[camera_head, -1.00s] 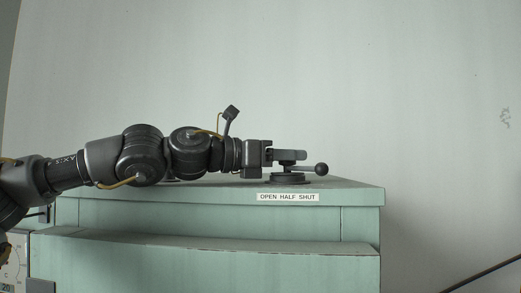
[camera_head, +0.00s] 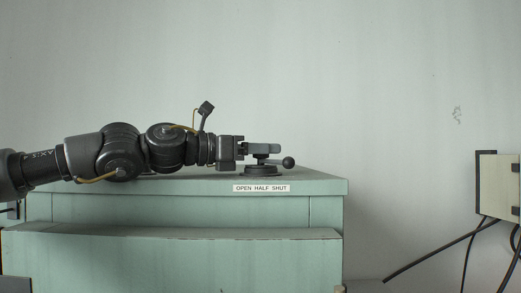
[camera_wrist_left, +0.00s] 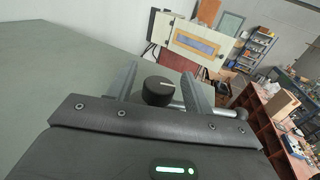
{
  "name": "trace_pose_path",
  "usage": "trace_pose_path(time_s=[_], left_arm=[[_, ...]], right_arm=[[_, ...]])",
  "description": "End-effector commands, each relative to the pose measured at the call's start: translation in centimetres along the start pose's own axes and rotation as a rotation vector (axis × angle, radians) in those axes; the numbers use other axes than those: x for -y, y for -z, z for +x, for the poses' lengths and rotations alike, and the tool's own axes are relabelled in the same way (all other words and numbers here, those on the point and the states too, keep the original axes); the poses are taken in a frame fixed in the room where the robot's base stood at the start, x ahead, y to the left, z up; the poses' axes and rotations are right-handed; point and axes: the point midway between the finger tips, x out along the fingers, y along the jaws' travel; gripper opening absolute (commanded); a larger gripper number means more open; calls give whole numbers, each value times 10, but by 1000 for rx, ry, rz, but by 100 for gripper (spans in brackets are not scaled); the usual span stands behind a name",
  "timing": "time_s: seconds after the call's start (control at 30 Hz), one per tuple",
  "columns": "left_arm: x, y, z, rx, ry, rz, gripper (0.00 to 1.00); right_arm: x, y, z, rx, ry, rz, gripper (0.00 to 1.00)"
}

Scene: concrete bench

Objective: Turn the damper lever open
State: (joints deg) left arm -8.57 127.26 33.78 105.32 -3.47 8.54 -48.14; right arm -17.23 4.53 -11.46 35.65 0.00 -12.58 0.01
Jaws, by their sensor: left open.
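The damper lever stands on top of a green cabinet, with a dark round base (camera_head: 262,171) and a rod ending in a black ball knob (camera_head: 288,161) that points right. A label reading OPEN HALF SHUT (camera_head: 261,188) is on the cabinet's front edge below it. My left gripper (camera_head: 262,148) is open, level, with its fingers at the lever's hub. In the left wrist view the round black hub cap (camera_wrist_left: 158,91) with a white mark sits between the two fingers. The rod runs right past the right finger to the ball (camera_wrist_left: 242,114). Contact cannot be told. My right gripper is not in view.
The green cabinet (camera_head: 180,210) has a flat top with a lower ledge in front. A beige box (camera_head: 498,185) with black cables is at the right. The wrist view shows shelving (camera_wrist_left: 252,48) and a bench beyond. Air above the lever is free.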

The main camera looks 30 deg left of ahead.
Motion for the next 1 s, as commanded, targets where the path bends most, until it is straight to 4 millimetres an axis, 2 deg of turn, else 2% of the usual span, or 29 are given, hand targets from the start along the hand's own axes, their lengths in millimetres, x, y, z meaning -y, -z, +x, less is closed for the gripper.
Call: trace_pose_path(time_s=[0.17,0.4,0.6,0.77,1.0], left_arm=[[0,3,-14,4,0,2,51],[0,5,-62,6,-1,2,51],[0,2,-94,5,-1,2,51],[0,1,-106,2,-1,0,51],[0,0,-109,0,0,-1,51]], right_arm=[[2,-11,11,14,3,0,0],[1,-6,41,4,1,0,0],[1,-4,56,0,0,0,0],[1,-5,60,0,0,0,0],[1,-5,59,0,0,0,0]])
